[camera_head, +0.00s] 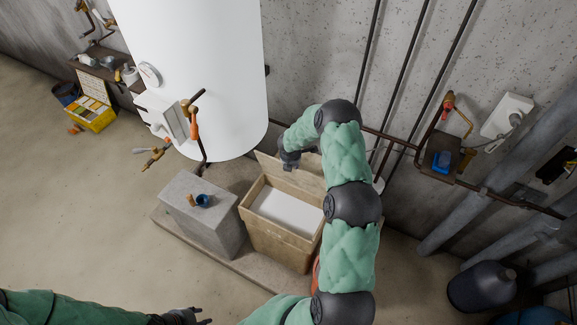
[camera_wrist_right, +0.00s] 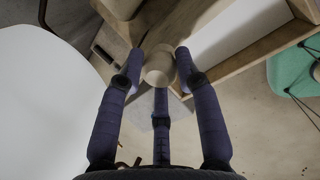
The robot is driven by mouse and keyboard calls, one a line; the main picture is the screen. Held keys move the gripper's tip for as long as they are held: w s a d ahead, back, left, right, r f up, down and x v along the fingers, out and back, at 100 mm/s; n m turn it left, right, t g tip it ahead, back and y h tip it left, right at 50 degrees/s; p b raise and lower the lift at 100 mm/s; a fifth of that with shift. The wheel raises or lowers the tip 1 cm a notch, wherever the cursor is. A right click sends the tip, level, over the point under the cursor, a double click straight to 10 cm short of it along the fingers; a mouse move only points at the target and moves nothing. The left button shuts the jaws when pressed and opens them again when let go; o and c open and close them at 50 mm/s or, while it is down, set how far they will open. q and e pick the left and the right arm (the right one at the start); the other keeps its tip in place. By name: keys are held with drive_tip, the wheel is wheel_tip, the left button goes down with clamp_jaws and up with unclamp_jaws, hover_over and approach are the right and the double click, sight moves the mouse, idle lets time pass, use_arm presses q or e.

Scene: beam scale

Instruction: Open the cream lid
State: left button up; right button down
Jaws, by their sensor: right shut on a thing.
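The cream wooden box (camera_head: 275,232) stands on a low slab, and its white interior shows. Its cream lid (camera_head: 305,172) is raised and tilted up along the box's back side, partly hidden by my right arm. In the right wrist view, the lid (camera_wrist_right: 190,22) carries a round pale knob (camera_wrist_right: 158,68). My right gripper (camera_head: 289,160) is shut on this knob, with its fingers around it in the wrist view (camera_wrist_right: 158,75). My left gripper (camera_head: 198,317) is at the bottom edge, open and empty, away from the box.
A grey block (camera_head: 200,225) with a small blue cup (camera_head: 204,200) stands left of the box. A large white tank (camera_head: 205,70) rises behind. Pipes (camera_head: 440,95) run along the concrete wall at right.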

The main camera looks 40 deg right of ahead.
use_arm(q)
drive_tip(key=shift+w+d+r, duration=0.2)
drive_tip(key=shift+d+r, duration=0.15)
drive_tip(key=shift+d, duration=0.05)
use_arm(e)
drive_tip(key=shift+w+d+r, duration=0.15)
drive_tip(key=shift+w+d, duration=0.1)
drive_tip(key=shift+d, duration=0.3)
drive_tip(key=shift+w+d+r, duration=0.15)
drive_tip(key=shift+w+d, duration=0.1)
drive_tip(key=shift+d, duration=0.3)
drive_tip(key=c, duration=0.9)
unclamp_jaws()
drive_tip(key=shift+a, duration=0.1)
drive_tip(key=v, duration=1.2)
drive_tip(key=shift+f, duration=0.1)
